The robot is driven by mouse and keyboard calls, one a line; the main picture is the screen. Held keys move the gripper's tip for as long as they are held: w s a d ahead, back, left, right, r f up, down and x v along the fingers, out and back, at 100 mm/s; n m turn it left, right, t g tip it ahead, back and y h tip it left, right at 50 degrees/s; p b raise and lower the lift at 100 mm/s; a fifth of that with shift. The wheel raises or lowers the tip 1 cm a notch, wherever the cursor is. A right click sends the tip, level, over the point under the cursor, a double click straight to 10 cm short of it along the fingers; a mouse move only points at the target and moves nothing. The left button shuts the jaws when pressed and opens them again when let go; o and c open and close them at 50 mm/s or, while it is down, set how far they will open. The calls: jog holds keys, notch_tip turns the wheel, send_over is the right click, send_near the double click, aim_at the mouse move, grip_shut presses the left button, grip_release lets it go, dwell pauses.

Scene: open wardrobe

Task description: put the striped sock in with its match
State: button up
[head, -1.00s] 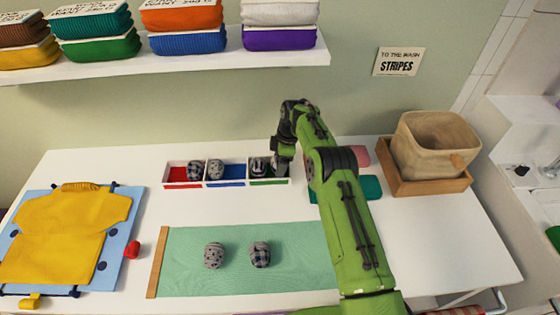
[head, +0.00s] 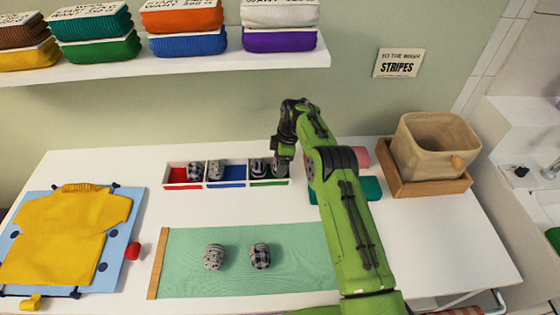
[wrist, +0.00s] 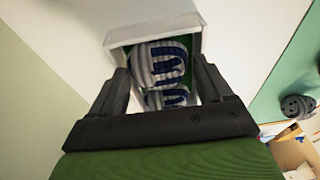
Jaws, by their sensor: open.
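Two rolled socks with blue, grey and white stripes lie in the green-floored end compartment of the white tray (head: 270,183). In the wrist view, one striped sock (wrist: 158,65) shows fully, and the second striped sock (wrist: 166,99) is nearer my gripper and partly hidden by it. In the head view, one striped sock (head: 258,167) shows and my arm largely covers the other. My gripper (wrist: 168,88) is open, its fingers on either side of the nearer sock. I cannot tell whether they touch it. In the head view, my gripper (head: 283,168) is over that compartment's right end.
A checked sock (head: 196,170) sits in the red compartment and a dotted sock (head: 216,170) in the blue one. Another dotted sock (head: 214,256) and checked sock (head: 260,256) lie on the green mat (head: 190,280). A tan basket (head: 430,150) stands right, under a STRIPES sign (head: 398,63).

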jog(key=shift+o, duration=0.8)
notch_tip(320, 180, up, 9)
jog(key=p, duration=0.4)
jog(key=shift+f+p, duration=0.15)
jog(key=shift+p, duration=0.25)
jog(key=shift+f, duration=0.1)
